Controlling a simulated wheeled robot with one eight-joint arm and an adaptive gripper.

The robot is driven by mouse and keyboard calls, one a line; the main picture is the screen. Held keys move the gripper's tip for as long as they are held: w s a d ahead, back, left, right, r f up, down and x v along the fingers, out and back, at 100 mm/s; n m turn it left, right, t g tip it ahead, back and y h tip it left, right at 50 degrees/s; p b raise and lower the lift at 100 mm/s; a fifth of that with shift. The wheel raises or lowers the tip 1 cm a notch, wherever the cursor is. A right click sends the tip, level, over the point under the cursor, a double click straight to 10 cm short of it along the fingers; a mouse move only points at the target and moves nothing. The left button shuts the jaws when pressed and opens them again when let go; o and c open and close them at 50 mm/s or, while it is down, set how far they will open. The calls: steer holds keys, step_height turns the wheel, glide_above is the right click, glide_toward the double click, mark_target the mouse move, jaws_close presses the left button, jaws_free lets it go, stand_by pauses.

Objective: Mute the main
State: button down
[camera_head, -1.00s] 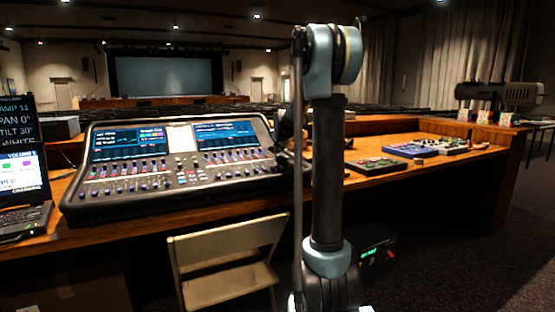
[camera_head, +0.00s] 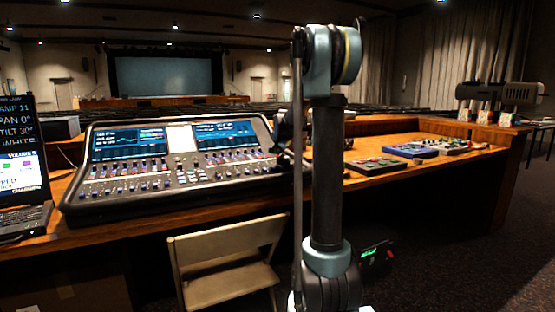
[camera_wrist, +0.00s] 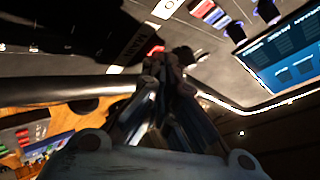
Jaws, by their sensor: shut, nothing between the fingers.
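The mixing desk (camera_head: 172,204) stands on the wooden counter at left centre, with two lit screens and rows of faders. In the wrist view its grey panel (camera_wrist: 205,52) shows a dark label (camera_wrist: 137,40) with white letters that seem to read MAIN. A red button (camera_wrist: 155,49) sits beside that label. My gripper (camera_wrist: 170,66) is shut and empty, its tips over the panel very close to the red button. I cannot tell whether they touch it. In the head view my arm hides most of the gripper and the desk's right end.
A laptop (camera_head: 22,190) stands at the left edge. A folding chair (camera_head: 225,240) is in front of the counter (camera_head: 110,232). A dark box with coloured pads (camera_head: 375,166) and a blue device (camera_head: 412,151) lie to the right of my arm.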

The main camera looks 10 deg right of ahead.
steer(key=shift+r, duration=0.15)
steer(key=shift+s+r, duration=0.1)
steer(key=shift+r, duration=0.5)
steer(key=r, duration=0.5)
steer(key=shift+s+d, duration=0.15)
steer(key=shift+s, duration=0.1)
stand_by(0.4)
steer(key=shift+s, duration=0.1)
stand_by(0.6)
